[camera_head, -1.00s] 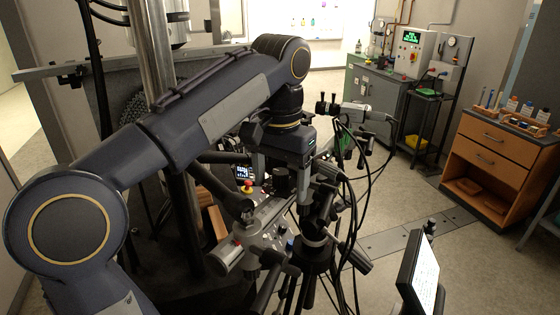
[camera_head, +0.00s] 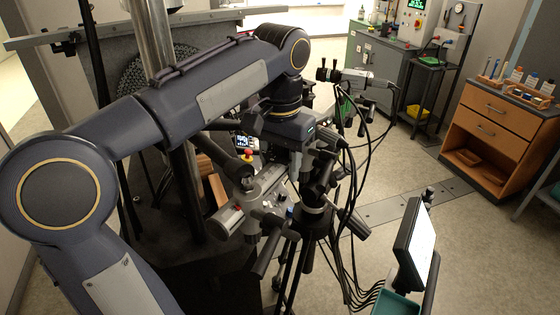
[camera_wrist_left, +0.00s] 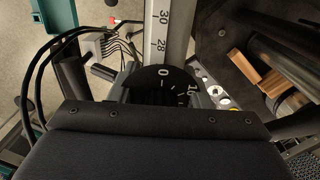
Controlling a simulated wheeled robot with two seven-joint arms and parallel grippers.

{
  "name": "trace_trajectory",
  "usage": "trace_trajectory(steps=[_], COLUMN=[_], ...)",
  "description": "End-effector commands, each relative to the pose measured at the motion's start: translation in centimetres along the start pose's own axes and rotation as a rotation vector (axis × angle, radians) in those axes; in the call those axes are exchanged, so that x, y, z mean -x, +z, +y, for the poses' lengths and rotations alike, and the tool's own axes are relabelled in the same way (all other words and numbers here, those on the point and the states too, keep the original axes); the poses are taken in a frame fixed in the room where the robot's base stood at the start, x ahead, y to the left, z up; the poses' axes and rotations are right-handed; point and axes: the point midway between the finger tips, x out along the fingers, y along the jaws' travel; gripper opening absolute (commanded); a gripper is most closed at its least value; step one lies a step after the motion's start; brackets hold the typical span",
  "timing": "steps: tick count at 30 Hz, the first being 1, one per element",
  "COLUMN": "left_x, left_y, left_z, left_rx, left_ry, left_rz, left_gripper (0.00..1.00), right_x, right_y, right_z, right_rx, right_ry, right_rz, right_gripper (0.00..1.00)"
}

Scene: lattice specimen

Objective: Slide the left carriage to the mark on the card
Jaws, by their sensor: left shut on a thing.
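My left gripper (camera_head: 297,155) points down at the camera stand in the middle of the head view. It is shut on what looks like the left carriage, mostly hidden by the gripper and wrist. In the left wrist view, a black dial (camera_wrist_left: 165,88) with white figures 0 and 10 sits just beyond the gripper's dark body. A pale scale rail (camera_wrist_left: 171,35), marked 28 and 30, runs away from it. I cannot make out the card or its mark. My right gripper is in neither view.
A camera (camera_head: 345,77) with hanging cables is right of my gripper. Tripod legs and handles crowd the space below. A screen (camera_head: 415,242) stands at front right, above a teal tray (camera_head: 396,305). A wooden drawer cabinet (camera_head: 497,118) stands at the right; open floor lies between.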

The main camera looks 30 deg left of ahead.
Motion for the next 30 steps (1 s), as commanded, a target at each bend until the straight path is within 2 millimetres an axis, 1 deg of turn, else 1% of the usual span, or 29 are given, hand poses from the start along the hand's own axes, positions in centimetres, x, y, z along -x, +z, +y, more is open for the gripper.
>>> trace_trajectory(steps=[1, 4, 5, 14, 30], left_x=[0.0, 0.0, 0.0, 0.0, 0.1], left_y=[0.0, 0.0, 0.0, -0.3, -1.4], left_z=[0.0, 0.0, 0.0, 0.0, 0.0], left_rx=[0.0, 0.0, 0.0, 0.0, 0.001], left_ry=[0.0, 0.0, 0.0, 0.0, 0.0], left_rz=[0.0, 0.0, 0.0, 0.001, 0.002], left_gripper=[0.15, 0.02, 0.0, 0.0, 0.0], right_x=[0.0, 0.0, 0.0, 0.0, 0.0], right_y=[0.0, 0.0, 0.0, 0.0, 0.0], right_z=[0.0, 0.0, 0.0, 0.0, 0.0], right_rx=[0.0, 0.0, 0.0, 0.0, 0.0], right_ry=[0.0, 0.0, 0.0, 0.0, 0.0], right_rz=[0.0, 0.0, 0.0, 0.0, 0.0], right_gripper=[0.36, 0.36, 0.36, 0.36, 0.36])
